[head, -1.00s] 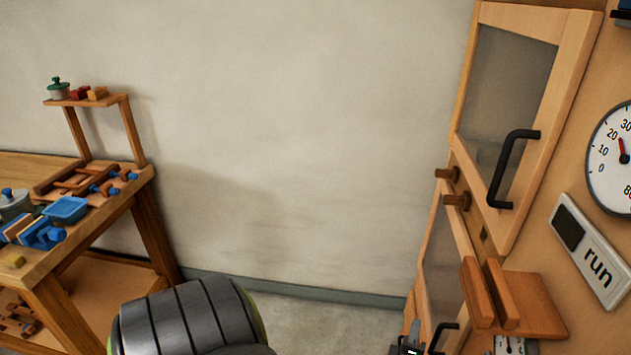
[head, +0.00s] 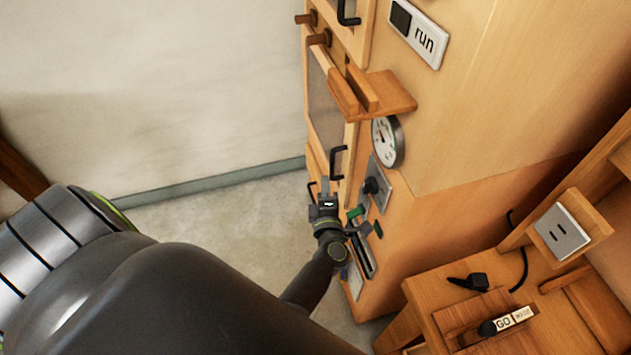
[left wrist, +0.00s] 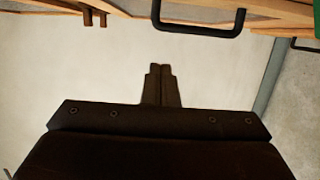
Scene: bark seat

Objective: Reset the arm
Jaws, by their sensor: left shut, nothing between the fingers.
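My left arm reaches in from the lower left of the head view. My left gripper (head: 325,184) is beside the lower part of the tall wooden cabinet (head: 470,110), near a black door handle (head: 338,162). In the left wrist view its two fingers (left wrist: 161,72) are together with nothing between them. A black handle (left wrist: 198,30) crosses the top of that view, apart from the fingertips. My right gripper is in neither view.
The cabinet carries a "run" sign (head: 420,38), a wooden ledge (head: 385,93), a round gauge (head: 387,141) and a knob plate (head: 378,185). A wooden bench (head: 560,318) with a "GO" block (head: 507,321) stands at lower right. Bare floor (head: 230,220) lies left of the cabinet.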

